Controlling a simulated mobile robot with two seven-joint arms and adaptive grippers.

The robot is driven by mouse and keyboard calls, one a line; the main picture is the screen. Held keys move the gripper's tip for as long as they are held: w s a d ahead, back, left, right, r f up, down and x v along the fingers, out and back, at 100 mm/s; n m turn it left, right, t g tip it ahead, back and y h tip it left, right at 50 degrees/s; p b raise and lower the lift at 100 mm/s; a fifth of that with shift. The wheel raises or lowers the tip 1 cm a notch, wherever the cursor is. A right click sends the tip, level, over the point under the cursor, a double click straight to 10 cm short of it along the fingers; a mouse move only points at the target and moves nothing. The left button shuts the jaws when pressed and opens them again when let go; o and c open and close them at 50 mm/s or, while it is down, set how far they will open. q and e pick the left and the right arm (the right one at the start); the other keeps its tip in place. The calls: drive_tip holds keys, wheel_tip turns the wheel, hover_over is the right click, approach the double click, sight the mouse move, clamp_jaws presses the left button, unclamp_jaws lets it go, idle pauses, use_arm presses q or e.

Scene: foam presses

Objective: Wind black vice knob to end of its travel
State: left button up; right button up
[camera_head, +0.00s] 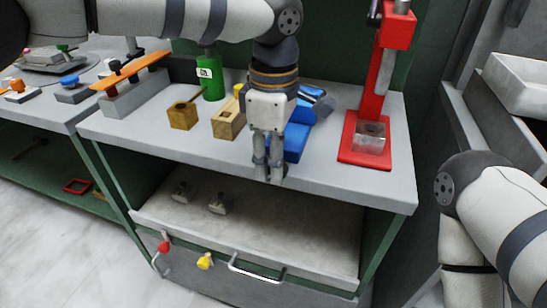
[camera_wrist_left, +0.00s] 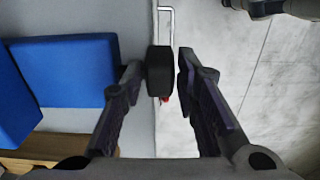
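The blue vice (camera_head: 295,143) stands near the front edge of the bench, partly hidden behind my left gripper (camera_head: 268,175). In the left wrist view the vice shows as blue blocks (camera_wrist_left: 65,72) at the left. Its black knob (camera_wrist_left: 160,73) sits between the fingertips of my left gripper (camera_wrist_left: 161,75). The knob is close to the left finger, and a thin gap shows between it and the right finger. Whether the left finger touches it I cannot tell. The knob is hidden by the gripper in the head view. My right gripper is out of view; only its arm shows.
A red press (camera_head: 372,100) stands right of the vice. Below is a shelf (camera_head: 290,225) and a drawer handle (camera_head: 254,271). The bench's front right is clear.

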use_arm(q)
clamp_jaws()
drive_tip(key=shift+a+r+h+p, duration=0.1)
drive_tip(key=shift+a+h+p, duration=0.15)
drive_tip(key=shift+h, duration=0.55)
drive_tip(key=h, duration=0.1)
drive_tip(key=f+g+h, duration=0.1)
drive_tip(key=shift+w+a+h, duration=0.2)
drive_tip(key=shift+h, duration=0.1)
drive_tip(key=shift+g+h+b, duration=0.3)
drive_tip(key=shift+h+b, duration=0.05)
drive_tip(key=shift+h, duration=0.05)
drive_tip(key=shift+r+h, duration=0.2)
drive_tip(key=shift+h, duration=0.1)
drive_tip(key=shift+o, duration=0.5)
unclamp_jaws()
